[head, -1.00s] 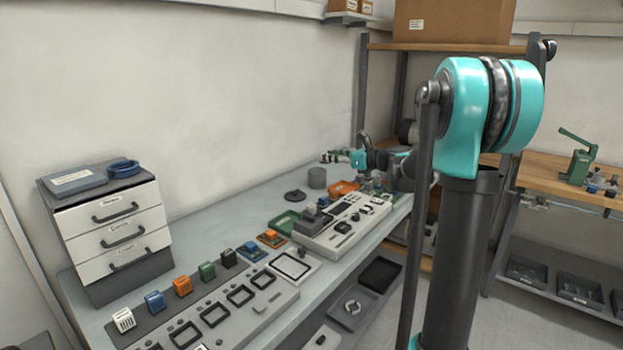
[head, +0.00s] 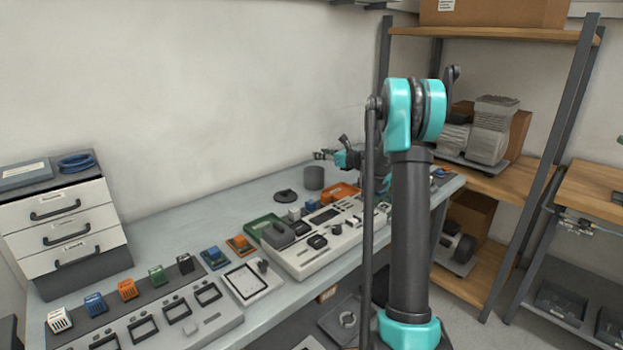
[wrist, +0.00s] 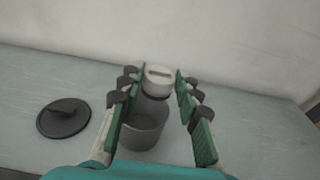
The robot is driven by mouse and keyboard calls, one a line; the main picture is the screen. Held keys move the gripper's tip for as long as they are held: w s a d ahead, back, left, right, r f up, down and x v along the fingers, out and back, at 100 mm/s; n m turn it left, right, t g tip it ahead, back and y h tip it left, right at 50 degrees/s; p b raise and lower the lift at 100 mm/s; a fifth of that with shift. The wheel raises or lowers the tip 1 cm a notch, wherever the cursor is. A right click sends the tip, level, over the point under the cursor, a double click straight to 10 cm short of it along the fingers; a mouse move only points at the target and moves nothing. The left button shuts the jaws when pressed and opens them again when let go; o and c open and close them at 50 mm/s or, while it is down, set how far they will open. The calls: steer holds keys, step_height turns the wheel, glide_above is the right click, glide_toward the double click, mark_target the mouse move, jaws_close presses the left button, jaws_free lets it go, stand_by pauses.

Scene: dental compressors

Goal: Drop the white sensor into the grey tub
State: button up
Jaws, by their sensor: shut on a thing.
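The white sensor (wrist: 158,77) is a round, pale piece between the fingertips of my gripper (wrist: 159,82) in the wrist view. My gripper is shut on it. The grey tub (wrist: 146,132) is an open round cup on the bench, lower in that picture, partly covered by the left finger and the sensor. In the head view my gripper (head: 322,155) is above the grey tub (head: 314,178), with the sensor too small to make out. I cannot tell whether the sensor is exactly over the opening.
An orange tray (head: 342,192) and a green tray (head: 264,228) stand nearby. The wall is close behind. Bench left of the lid is clear.

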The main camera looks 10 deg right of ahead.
glide_above(322, 184)
steer(key=shift+w+f, duration=0.2)
steer(key=shift+f, duration=1.2)
steer(key=shift+w+f, duration=0.15)
steer(key=shift+f, duration=1.25)
steer(key=o, duration=1.1)
steer(key=v, duration=1.2)
steer(key=shift+d, duration=0.1)
